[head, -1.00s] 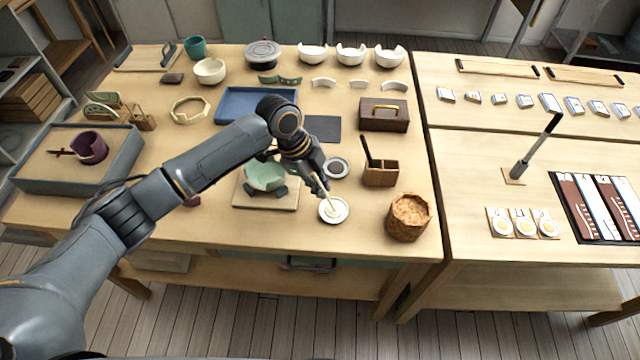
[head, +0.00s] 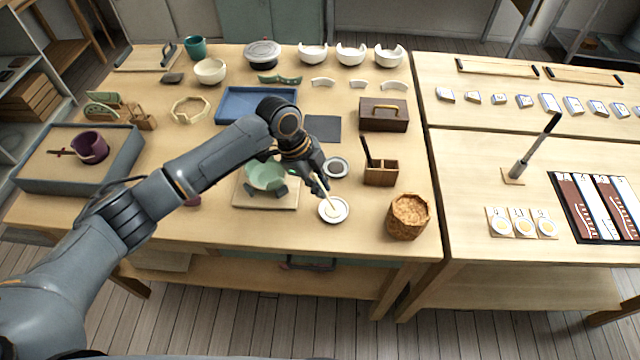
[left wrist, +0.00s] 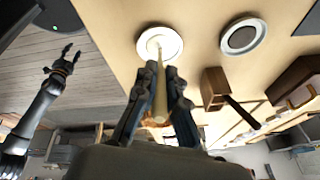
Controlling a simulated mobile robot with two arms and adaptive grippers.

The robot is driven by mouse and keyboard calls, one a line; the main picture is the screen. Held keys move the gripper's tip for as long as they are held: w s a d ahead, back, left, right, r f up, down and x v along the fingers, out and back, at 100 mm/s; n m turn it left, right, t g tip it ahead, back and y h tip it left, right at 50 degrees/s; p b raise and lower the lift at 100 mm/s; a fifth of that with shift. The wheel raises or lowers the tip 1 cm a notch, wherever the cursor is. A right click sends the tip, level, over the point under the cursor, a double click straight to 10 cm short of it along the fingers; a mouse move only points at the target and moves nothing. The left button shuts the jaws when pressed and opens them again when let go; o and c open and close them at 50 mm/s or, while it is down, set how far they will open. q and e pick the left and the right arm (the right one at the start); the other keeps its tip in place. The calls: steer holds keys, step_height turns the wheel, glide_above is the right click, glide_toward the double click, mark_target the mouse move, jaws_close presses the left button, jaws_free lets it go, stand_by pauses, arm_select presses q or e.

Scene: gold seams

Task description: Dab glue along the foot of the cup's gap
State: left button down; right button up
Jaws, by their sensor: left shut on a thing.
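The pale green cup (head: 266,174) sits among dark supports on a wooden board, left of my left gripper; its gap cannot be made out, and my arm hides part of it. My left gripper (head: 318,186) is shut on a thin pale stick (head: 327,199). The stick slants down, its lower end at the white glue dish (head: 345,217). In the left wrist view, the stick (left wrist: 158,104) runs from between the fingers (left wrist: 161,100) toward the dish (left wrist: 174,45). My right gripper (left wrist: 67,60) shows there too, fingers apart and empty, over the floor.
A small round dish with dark contents (head: 336,168) stands just behind the glue dish. A wooden box with a dark handle (head: 381,175) and a cork-coloured pot (head: 409,215) stand to the right. Clear tabletop lies in front of the board.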

stand_by(0.3)
arm_select(q)
steer(key=shift+r+p, duration=0.55)
steer(key=shift+p, duration=0.1)
step_height(320, 180, up, 6)
steer(key=p, duration=0.5)
steer(key=shift+f, duration=0.1)
steer(key=shift+a+n, duration=0.25)
steer(key=shift+n, duration=0.15)
steer(key=s+a+r+n+t+y+b, duration=0.1)
steer(key=s+a+r+n+y+b, duration=0.2)
steer(key=a+n, duration=0.4)
steer(key=s+a+r+n+t+y+b, duration=0.2)
steer(key=s+a+r+n, duration=0.3)
steer(key=n, duration=1)
steer(key=a+r+b, duration=0.1)
steer(key=a+r, duration=0.1)
steer(key=a, duration=0.1)
steer(key=shift+t+y, duration=0.3)
steer(key=shift+y, duration=0.1)
